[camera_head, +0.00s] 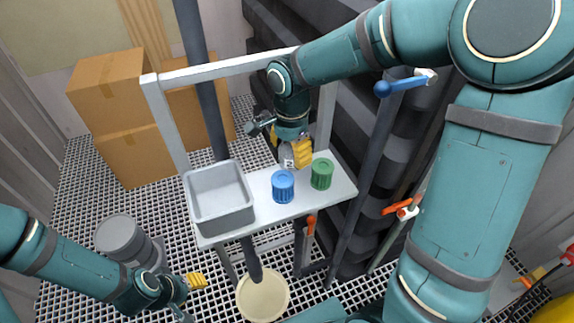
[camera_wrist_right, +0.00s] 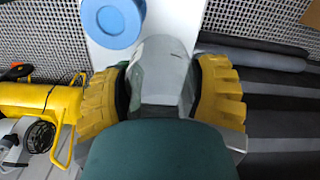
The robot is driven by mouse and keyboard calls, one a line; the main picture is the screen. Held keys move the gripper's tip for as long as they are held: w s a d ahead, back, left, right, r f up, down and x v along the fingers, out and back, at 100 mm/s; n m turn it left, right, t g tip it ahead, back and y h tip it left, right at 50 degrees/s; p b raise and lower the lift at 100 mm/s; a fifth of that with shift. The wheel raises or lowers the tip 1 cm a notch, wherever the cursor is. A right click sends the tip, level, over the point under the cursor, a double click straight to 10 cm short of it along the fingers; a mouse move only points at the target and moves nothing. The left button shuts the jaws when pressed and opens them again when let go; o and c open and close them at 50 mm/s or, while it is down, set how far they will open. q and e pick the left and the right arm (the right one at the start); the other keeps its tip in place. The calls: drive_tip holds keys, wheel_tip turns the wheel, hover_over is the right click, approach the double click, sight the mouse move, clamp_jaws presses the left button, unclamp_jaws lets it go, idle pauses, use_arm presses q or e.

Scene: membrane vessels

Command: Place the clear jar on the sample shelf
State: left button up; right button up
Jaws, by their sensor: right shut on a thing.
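My right gripper (camera_head: 294,155) is shut on the clear jar (camera_head: 286,158), over the back part of the white sample shelf (camera_head: 262,187). In the right wrist view the clear jar (camera_wrist_right: 161,68) sits between the yellow fingers, its lower part hidden by my gripper body. I cannot tell whether its base touches the shelf. A blue jar (camera_head: 283,186) stands on the shelf in front of it and also shows in the wrist view (camera_wrist_right: 111,18). A green jar (camera_head: 322,173) stands to the right. My left gripper (camera_head: 190,296) is low at the left, away from the shelf; its opening is unclear.
A grey open bin (camera_head: 218,197) takes up the shelf's left end. A grey frame (camera_head: 220,69) arches over the shelf. A post with a blue-handled valve (camera_head: 398,85) rises at right. Cardboard boxes (camera_head: 112,88), a grey drum (camera_head: 123,238) and a cream bucket (camera_head: 262,296) stand around.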

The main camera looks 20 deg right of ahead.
sight(290, 163)
drive_tip(key=shift+w+f, duration=0.1)
drive_tip(key=shift+f, duration=2.1)
drive_tip(key=shift+f+b, duration=0.1)
drive_tip(key=shift+b, duration=0.3)
drive_tip(key=o, duration=1.2)
